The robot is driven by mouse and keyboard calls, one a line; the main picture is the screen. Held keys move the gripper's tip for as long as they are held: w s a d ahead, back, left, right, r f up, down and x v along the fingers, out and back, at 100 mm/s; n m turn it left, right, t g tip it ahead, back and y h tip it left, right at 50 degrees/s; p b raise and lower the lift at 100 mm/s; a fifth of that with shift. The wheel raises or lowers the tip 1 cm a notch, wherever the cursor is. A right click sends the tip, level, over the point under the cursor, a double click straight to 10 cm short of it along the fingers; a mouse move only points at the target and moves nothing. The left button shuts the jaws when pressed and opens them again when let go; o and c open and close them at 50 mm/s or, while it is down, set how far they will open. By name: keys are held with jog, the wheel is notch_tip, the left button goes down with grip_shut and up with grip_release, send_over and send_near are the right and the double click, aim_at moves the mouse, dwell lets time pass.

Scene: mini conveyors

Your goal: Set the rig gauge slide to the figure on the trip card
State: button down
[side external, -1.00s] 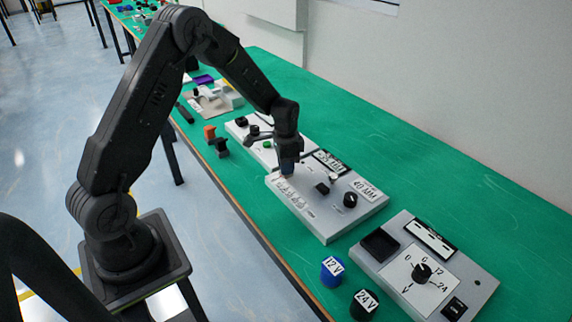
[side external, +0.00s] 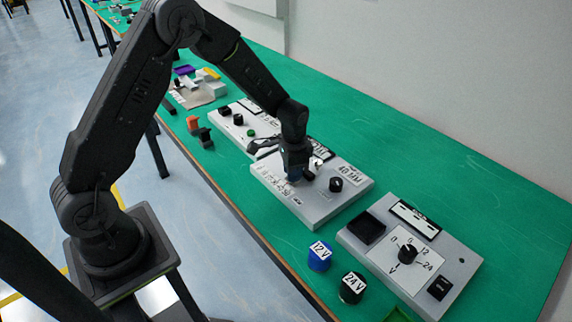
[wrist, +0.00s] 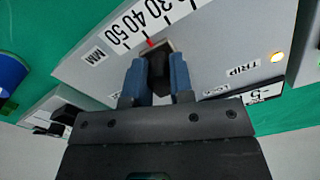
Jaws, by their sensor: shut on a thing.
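The rig gauge panel (side external: 310,207) is a grey box on the green bench. A white card reading 40 MM (side external: 350,170) lies on its back right part. My gripper (side external: 294,177) is over the panel's slide. In the wrist view, its blue fingers (wrist: 158,82) are shut on the black slide knob (wrist: 160,68). The slide's red pointer (wrist: 150,43) is beside the MM scale (wrist: 135,22), around the 40 to 50 part; I cannot tell its exact reading. A TRIP label (wrist: 243,69) and a glowing lamp (wrist: 277,57) show nearby.
A black dial (side external: 336,184) stands on the same panel, right of my gripper. A voltage dial panel (side external: 440,258) sits further right. A blue 12 V cap (side external: 320,257) and a black 24 V cap (side external: 352,288) stand near the front edge. The green bench behind is clear.

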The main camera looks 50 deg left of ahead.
jog(key=c, duration=1)
grip_release()
notch_tip(320, 180, up, 14)
jog(key=s+d+r+n+t, duration=0.2)
jog(key=s+r+t, duration=0.1)
jog(key=s+r, duration=0.7)
jog(key=s+d+r+n+t, duration=0.1)
jog(key=s+d+n+t, duration=0.1)
jog(key=s, duration=1.1)
jog(key=shift+s+r+n+t, duration=0.15)
jog(key=shift+s+n+t, duration=0.15)
jog(key=shift+s, duration=0.05)
